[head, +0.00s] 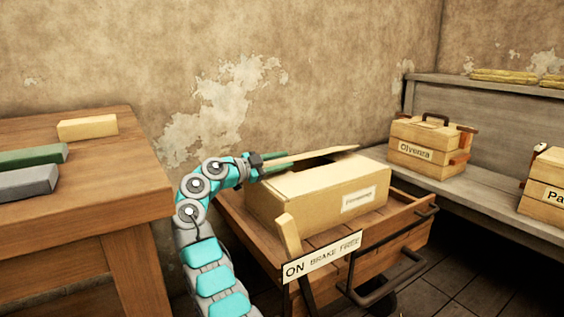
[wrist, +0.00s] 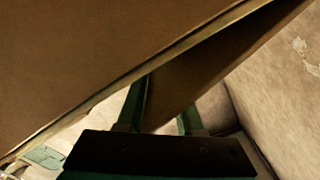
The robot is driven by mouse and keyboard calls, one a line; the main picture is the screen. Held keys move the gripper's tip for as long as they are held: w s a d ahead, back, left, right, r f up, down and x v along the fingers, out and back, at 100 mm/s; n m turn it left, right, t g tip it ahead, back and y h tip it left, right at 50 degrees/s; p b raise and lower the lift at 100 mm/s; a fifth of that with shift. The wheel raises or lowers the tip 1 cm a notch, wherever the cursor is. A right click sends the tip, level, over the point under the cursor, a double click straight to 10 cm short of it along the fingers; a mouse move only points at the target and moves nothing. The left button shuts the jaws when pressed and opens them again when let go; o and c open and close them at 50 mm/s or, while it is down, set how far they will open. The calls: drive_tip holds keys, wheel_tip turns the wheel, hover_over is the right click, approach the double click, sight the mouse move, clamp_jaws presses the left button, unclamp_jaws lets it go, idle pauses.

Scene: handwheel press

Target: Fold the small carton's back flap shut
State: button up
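The small carton (head: 315,192) is a tan box with a label on its front, sitting on a wooden cart. The front part of its top looks covered, and a dark gap shows behind it. The back flap (head: 318,154) stands partly raised, tilted above that gap. My gripper (head: 272,166) is at the flap's left end, by the carton's back left corner. In the wrist view, my gripper's two green fingers (wrist: 163,112) are apart, with brown board close in front of and between them. Their tips are partly hidden by the board, and I cannot tell whether they touch it.
The cart (head: 400,222) carries a brake sign (head: 322,256) and a wooden lever (head: 291,240) at its front. A table with blocks (head: 88,127) stands left. A shelf at right holds labelled wooden boxes (head: 425,148). The plaster wall is close behind.

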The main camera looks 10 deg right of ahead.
drive_tip(key=shift+v, duration=3.9)
drive_tip(key=shift+a, duration=0.2)
